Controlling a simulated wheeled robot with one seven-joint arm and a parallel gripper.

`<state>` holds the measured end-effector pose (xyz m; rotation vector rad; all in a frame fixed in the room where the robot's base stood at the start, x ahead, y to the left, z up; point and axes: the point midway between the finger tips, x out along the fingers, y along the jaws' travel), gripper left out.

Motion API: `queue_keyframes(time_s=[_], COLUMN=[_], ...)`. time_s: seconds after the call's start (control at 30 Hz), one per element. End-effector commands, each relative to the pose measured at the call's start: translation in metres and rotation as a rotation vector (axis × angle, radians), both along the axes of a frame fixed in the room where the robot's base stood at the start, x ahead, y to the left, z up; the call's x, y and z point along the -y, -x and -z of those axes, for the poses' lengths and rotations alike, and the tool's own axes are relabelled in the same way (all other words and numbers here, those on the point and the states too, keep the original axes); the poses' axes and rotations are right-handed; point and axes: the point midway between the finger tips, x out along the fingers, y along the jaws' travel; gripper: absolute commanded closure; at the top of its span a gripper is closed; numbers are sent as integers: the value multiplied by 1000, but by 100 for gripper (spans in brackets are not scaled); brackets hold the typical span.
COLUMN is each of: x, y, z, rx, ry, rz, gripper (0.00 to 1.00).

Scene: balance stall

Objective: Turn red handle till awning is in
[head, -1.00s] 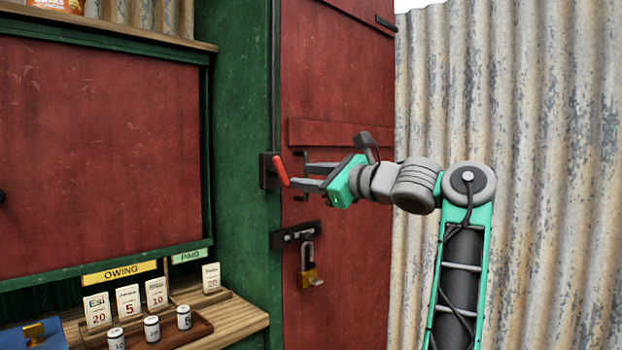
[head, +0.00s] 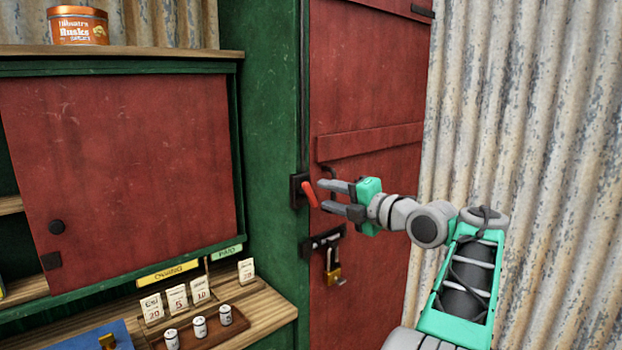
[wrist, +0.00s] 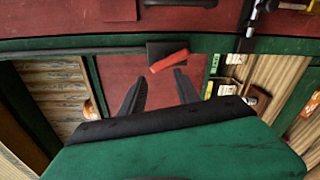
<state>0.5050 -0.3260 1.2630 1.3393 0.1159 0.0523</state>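The red handle (head: 310,194) sticks out from a dark mount (head: 297,191) on the green post, left of the red door, and slants downward to the right. My gripper (head: 322,197) is open, its two grey fingers pointing left with their tips close to the handle. In the wrist view the handle (wrist: 169,61) lies tilted just beyond the open fingertips (wrist: 160,78), about in line with the gap. I see no grip on it; whether a finger touches it I cannot tell. The awning is not in view.
A brass padlock (head: 332,272) hangs from a dark hasp below the gripper. A wooden counter (head: 262,312) with cards and white cylinders stands at lower left. A tin (head: 78,26) sits on the upper shelf. Corrugated sheeting (head: 520,120) stands on the right.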

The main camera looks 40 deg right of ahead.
Motion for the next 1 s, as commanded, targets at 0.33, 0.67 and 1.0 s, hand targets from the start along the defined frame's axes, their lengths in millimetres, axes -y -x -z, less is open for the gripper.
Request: queue_keyframes(time_s=[0.33,0.67,1.0], x=[11,7,4], y=[-2,-33,-79], z=[24,21,22], rx=[-60,-77,-74], ry=[-1202,-1329,-1325], rz=[60,59,62], gripper=[62,62,62])
